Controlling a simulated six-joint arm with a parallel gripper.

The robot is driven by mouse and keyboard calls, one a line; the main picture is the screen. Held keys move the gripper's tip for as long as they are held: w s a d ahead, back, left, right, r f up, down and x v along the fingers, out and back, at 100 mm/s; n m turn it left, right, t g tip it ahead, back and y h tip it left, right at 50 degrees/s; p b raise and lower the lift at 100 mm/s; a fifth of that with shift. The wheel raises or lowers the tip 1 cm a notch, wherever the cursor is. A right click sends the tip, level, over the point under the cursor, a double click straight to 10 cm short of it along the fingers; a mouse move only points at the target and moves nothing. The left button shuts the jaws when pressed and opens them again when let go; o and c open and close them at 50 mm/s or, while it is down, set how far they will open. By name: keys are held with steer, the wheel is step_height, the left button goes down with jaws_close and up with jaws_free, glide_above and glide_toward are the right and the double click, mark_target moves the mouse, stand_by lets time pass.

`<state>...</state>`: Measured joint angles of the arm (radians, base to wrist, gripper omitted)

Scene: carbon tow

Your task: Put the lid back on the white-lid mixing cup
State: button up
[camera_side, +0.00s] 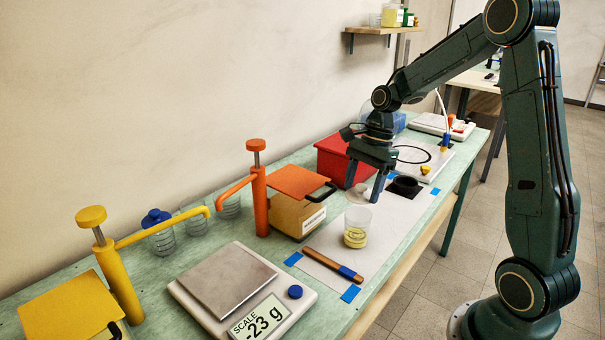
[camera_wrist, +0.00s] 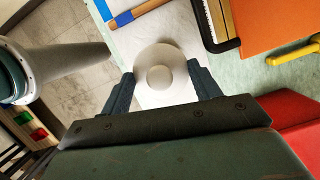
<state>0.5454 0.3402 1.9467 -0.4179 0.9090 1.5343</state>
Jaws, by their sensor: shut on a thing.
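The white lid (camera_side: 362,194) with a round knob is held between the two fingers of my gripper (camera_side: 366,184). In the wrist view the pale lid (camera_wrist: 160,54) sits centred between the fingertips of my gripper (camera_wrist: 161,80), knob toward the camera. The mixing cup (camera_side: 357,226) is clear, with yellow contents at the bottom. It stands upright and open on the white sheet, just below the lid in the side view. The lid looks apart from the rim; its exact height is hard to tell. The cup is not visible in the wrist view, probably hidden under the lid.
A wooden stick with a blue end (camera_side: 333,264) lies in front of the cup. A scale (camera_side: 243,292) reads -23 g. An orange dispenser with a box (camera_side: 298,215) and a red box (camera_side: 336,161) stand to the left.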

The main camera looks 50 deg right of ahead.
mark_target(361, 200)
steer(key=shift+f, duration=2.05)
steer(key=shift+f, duration=0.2)
stand_by(0.9)
steer(key=o, duration=1.3)
steer(key=shift+r, duration=0.1)
steer(key=shift+r, duration=3.4)
steer(key=shift+c, duration=0.5)
